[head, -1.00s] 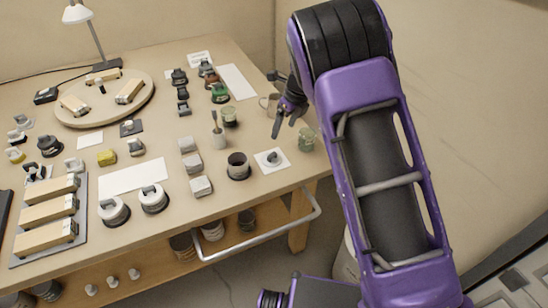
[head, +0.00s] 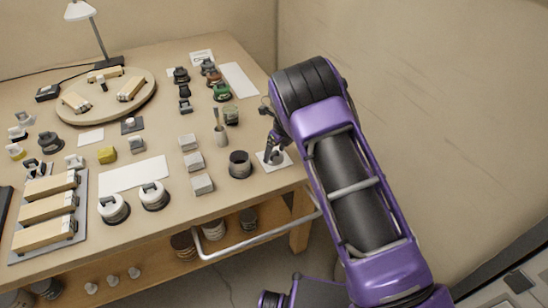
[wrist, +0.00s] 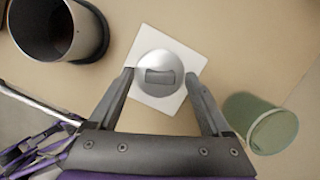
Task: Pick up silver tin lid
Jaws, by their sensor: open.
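The silver tin lid (wrist: 157,62) is a round, shiny disc with a raised grey grip bar on top. It lies on a white square card (wrist: 152,103) on the bench. In the wrist view, my gripper (wrist: 160,79) is open, with one finger on each side of the lid's near half. I cannot tell whether the fingertips touch the lid. In the head view, my gripper (head: 270,158) is low over the white card (head: 284,160) at the bench's right end and hides most of the lid.
A dark cylindrical cup (wrist: 75,35) stands left of the card, also in the head view (head: 240,164). A green jar (wrist: 262,125) is close to the right finger. Grey blocks (head: 193,162) stand farther left. The bench's front edge is near.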

